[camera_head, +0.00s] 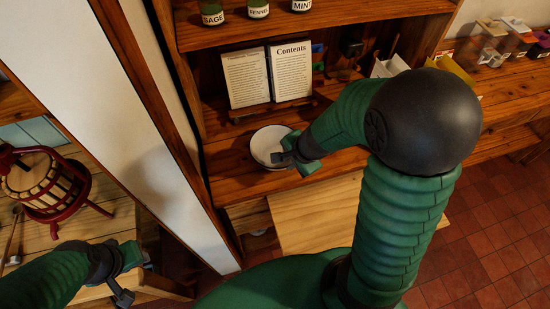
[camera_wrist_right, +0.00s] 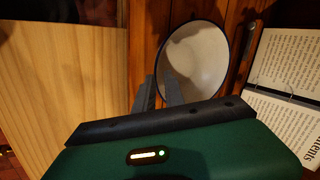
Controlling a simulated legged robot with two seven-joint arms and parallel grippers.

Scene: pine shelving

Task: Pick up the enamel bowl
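The enamel bowl (camera_head: 268,143) is white inside with a dark rim and sits upright on the wooden shelf below the open book. My right gripper (camera_head: 285,158) is at the bowl's near right edge. In the right wrist view the bowl (camera_wrist_right: 200,60) lies just past the fingertips (camera_wrist_right: 160,80). The two dark fingers stand a little apart, one over the bowl's inside and one by its outer edge. Whether they touch the rim is not clear. My left gripper (camera_head: 123,297) is low at the left, far from the bowl; its opening is unclear.
An open book (camera_head: 268,78) stands behind the bowl, and also shows in the wrist view (camera_wrist_right: 290,75). Labelled jars (camera_head: 258,9) stand on the shelf above. A white post (camera_head: 165,130) rises left of the bowl. A pale wooden board (camera_head: 315,215) lies in front, below.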

